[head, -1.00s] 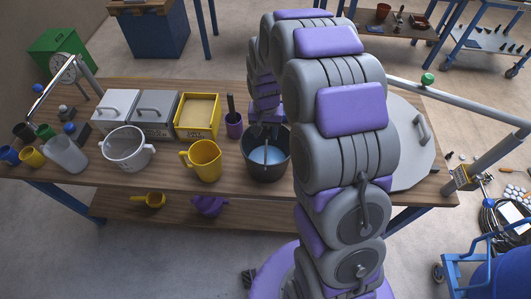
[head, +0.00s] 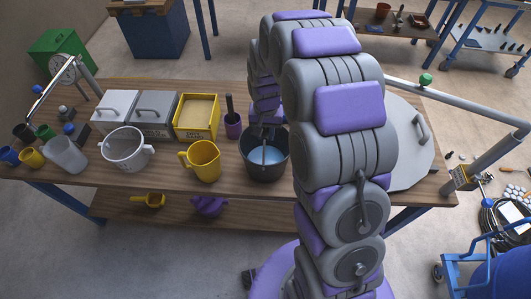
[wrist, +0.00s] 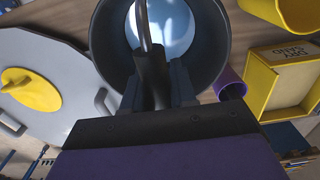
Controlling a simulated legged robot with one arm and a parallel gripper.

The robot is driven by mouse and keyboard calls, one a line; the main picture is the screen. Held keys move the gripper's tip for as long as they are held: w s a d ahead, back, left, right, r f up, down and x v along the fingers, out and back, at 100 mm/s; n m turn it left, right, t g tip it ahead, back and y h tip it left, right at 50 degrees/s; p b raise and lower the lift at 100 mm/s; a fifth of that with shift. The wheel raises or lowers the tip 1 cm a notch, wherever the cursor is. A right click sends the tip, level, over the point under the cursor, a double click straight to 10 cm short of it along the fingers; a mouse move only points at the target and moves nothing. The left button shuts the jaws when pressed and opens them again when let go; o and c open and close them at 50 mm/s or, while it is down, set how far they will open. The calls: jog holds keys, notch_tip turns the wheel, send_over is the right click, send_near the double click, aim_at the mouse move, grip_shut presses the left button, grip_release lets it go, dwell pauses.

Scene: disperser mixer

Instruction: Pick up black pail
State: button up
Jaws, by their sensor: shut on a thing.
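The black pail (head: 263,174) stands on the wooden workbench, right of the yellow jug, with something pale blue inside. In the wrist view the pail (wrist: 103,40) fills the top middle, its thin metal handle rising toward me. My gripper (wrist: 157,85) is shut on the dark grip of that handle, over the pail's near rim. In the head view my gripper (head: 264,132) is small and dark above the pail, partly hidden by my arm. I cannot tell any gap under the pail.
Close left of the pail are a yellow jug (head: 203,162), a purple cup (head: 233,127) and a yellow box (head: 197,115). A white strainer-like pot (head: 125,150) stands farther left. A grey lid (head: 418,160) lies right, partly behind my arm.

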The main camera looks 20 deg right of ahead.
jog(key=shift+d, duration=0.1)
grip_shut()
dwell(0.8)
